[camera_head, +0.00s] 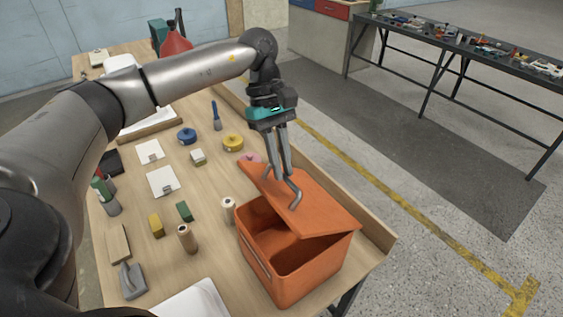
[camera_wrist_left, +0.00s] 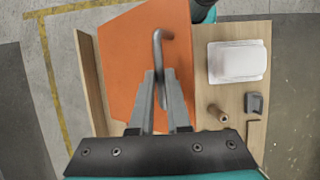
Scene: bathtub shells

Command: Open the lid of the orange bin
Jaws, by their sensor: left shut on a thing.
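The orange bin (camera_head: 275,270) stands at the near right end of the wooden workbench. Its orange lid (camera_head: 325,215) is partly raised and tilted, with a gap showing the dark inside along the near side. The lid also fills the middle of the left wrist view (camera_wrist_left: 125,60). My left gripper (camera_head: 285,175) is above the lid, fingers pointing down, shut on a grey bent metal handle (camera_head: 295,200) on the lid. The handle's hooked end shows past the fingertips in the wrist view (camera_wrist_left: 163,38). My right gripper is not in view.
Left of the bin, a cream roll (camera_head: 228,210), a brown roll (camera_head: 187,238), small blocks and a grey trowel-like tool (camera_head: 132,281) lie on the bench. A raised wooden edge (camera_head: 370,228) runs along the right. Beyond is open floor and a dark table (camera_head: 440,45).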

